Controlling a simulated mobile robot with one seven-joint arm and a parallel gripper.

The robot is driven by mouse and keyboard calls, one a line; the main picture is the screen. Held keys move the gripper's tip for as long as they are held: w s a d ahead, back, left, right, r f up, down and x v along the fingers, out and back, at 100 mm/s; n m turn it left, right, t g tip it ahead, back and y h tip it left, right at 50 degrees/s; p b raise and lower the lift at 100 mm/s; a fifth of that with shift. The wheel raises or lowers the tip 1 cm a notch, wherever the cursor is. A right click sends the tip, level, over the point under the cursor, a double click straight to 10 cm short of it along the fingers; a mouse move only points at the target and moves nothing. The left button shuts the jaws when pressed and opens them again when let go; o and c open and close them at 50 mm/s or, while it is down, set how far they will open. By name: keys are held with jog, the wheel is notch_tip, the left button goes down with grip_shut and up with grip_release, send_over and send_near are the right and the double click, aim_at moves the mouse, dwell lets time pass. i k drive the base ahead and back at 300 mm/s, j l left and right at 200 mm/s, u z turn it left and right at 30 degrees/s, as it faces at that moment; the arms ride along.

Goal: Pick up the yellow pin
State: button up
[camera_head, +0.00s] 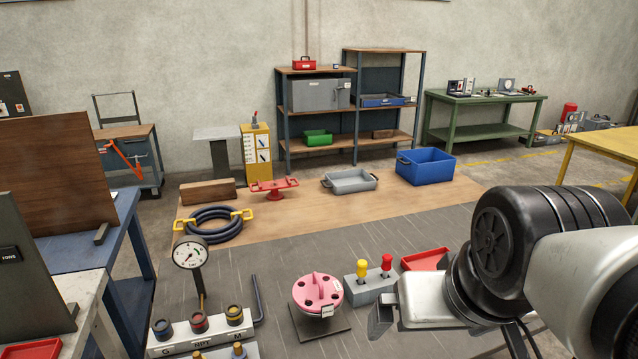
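A yellow pin (362,268) stands upright in a light grey block (368,290), its rounded head showing above the block and its lower end hidden in it. A red pin (386,265) stands upright in the same block, just to the right. My gripper (378,318) is in front of the block, below and a little right of the yellow pin in the picture, and apart from the pin's head. Only a dark finger part shows beside its pale body, so its opening is hidden.
A pink flanged spool (317,292) sits on a dark plate (321,331) left of the block. A red tray (424,260) lies to its right, close to my arm. A pressure gauge (188,253) and a fittings rack (202,336) stand at left. The grey surface behind the block is clear.

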aim_at(362, 265)
jog(key=i+l+u, duration=0.15)
jog(key=l+u, duration=0.2)
jog(key=i+l+u, duration=0.15)
jog(key=l+u, duration=0.6)
jog(key=i+j, duration=0.05)
